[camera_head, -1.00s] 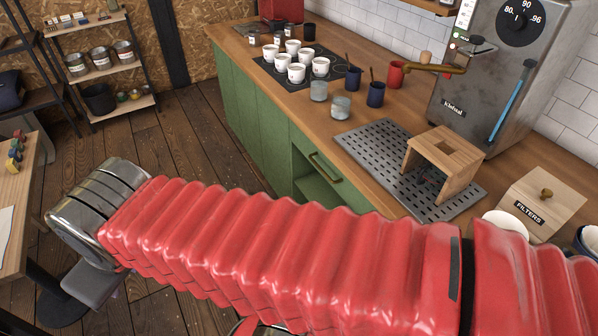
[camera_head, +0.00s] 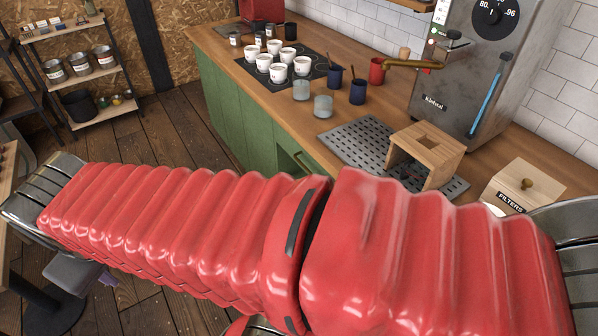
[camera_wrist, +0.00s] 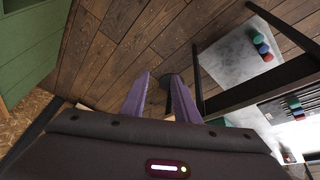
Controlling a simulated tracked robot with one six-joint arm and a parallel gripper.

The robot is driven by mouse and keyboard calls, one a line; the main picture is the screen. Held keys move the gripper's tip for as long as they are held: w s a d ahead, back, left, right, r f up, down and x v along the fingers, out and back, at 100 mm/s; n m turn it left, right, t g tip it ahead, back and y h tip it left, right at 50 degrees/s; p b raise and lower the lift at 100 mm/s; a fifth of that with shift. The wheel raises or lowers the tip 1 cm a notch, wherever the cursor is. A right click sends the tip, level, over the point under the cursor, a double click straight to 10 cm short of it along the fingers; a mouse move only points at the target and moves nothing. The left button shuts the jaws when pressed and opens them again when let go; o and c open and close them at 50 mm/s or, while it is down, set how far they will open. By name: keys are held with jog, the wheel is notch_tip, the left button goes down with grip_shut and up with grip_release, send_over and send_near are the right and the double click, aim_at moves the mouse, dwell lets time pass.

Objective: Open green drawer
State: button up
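The green cabinet (camera_head: 232,115) stands under the wooden counter. Whether the drawer at this handle is fully shut cannot be told. In the wrist view, a green panel (camera_wrist: 32,38) fills the upper left corner, off to the left of my gripper. My gripper (camera_wrist: 158,78) has its two fingers apart with floor showing between them. It holds nothing and points at the wooden floor.
The counter (camera_head: 225,58) carries white cups, glasses, blue mugs, a perforated metal tray (camera_head: 352,140), a wooden stand (camera_head: 432,142) and a filters box (camera_head: 520,186). A coffee machine (camera_head: 462,85) stands behind. A shelf rack (camera_head: 98,112) is at the left. Floor is open between.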

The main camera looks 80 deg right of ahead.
jog(key=s+d+f+m+g+h, duration=0.15)
jog(key=d+f+g+h, duration=0.35)
jog(key=d, duration=0.8)
jog(key=d+f+m+g, duration=0.35)
jog(key=d+f, duration=0.25)
jog(key=d, duration=0.7)
jog(key=s+d+f+m+g+h, duration=0.15)
jog(key=d+f+g+h, duration=0.35)
jog(key=d, duration=0.9)
jog(key=s+d+f, duration=0.3)
jog(key=d+f, duration=0.5)
jog(key=f, duration=0.2)
jog(key=shift+s+f+g, duration=0.25)
jog(key=shift+g, duration=0.1)
jog(key=shift+d+m, duration=0.1)
jog(key=shift+m, duration=0.15)
jog(key=x, duration=1.4)
jog(key=shift+r, duration=0.25)
jog(key=shift+w, duration=0.1)
jog(key=shift+c, duration=0.4)
grip_shut()
